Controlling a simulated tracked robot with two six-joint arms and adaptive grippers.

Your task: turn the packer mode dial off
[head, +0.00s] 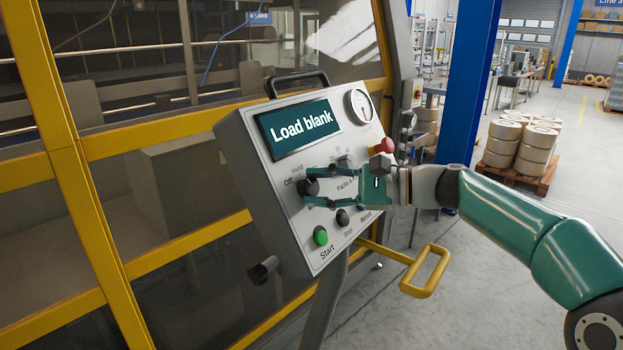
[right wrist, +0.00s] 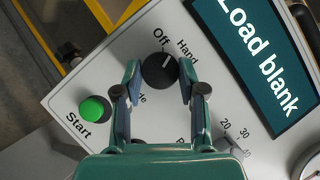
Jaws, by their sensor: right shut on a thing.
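The mode dial (head: 309,187) is a black round knob at the left of the tilted grey control panel (head: 262,205). In the right wrist view the dial (right wrist: 159,70) shows a white mark on its upper right side, near the Off and Hand labels. My right gripper (head: 314,188) reaches in from the right and is shut on the dial. In the right wrist view its two fingers (right wrist: 159,80) stand on either side of the knob. Part of the dial's rim and the lettering below it are hidden by the fingers. My left gripper is not in view.
The panel's screen (head: 299,127) reads "Load blank". A green Start button (head: 320,236), another black knob (head: 342,217), a red button (head: 383,146) and a gauge (head: 359,106) are close by. A yellow handle (head: 427,272) sticks out below the panel. Yellow-framed guards stand behind.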

